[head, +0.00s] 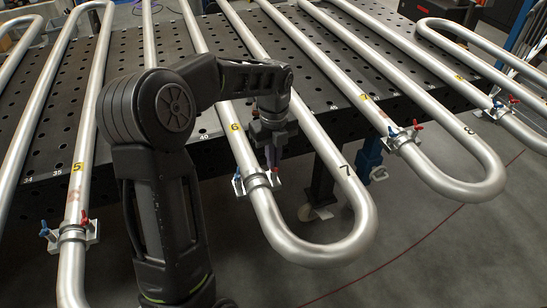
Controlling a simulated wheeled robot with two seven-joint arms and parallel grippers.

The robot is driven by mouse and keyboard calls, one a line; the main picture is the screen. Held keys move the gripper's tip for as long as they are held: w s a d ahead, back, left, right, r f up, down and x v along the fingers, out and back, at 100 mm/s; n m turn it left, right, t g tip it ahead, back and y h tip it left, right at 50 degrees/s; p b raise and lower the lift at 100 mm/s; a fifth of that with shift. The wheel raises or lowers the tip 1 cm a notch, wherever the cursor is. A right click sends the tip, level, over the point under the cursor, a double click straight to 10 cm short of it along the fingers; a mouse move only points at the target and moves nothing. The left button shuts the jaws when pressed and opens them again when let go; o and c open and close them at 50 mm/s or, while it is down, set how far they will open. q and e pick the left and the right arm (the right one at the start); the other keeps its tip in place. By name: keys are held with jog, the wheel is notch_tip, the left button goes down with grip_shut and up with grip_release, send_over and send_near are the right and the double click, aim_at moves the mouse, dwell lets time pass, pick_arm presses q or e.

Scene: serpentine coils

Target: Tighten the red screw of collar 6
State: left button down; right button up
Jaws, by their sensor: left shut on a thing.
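Collar 6 (258,181) is a metal clamp around the silver tube below the yellow 6 label (235,127), near the tube's U-bend. Its blue screw (238,185) stands at its left side. My left gripper (271,160) points down at the collar's right side and is shut on the red screw there. The fingers hide most of that screw. My right gripper is not in view.
Other collars with red and blue screws sit at the lower left (72,235), to the right (403,139) and at the far right (495,111). The perforated dark table (130,85) lies beneath the tubes. Grey floor is open at the lower right.

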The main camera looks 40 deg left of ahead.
pick_arm(q)
jog(key=c, duration=1.6)
grip_release()
jog(key=shift+r, duration=0.1)
jog(key=shift+r+b, duration=0.5)
jog(key=shift+r, duration=3.4)
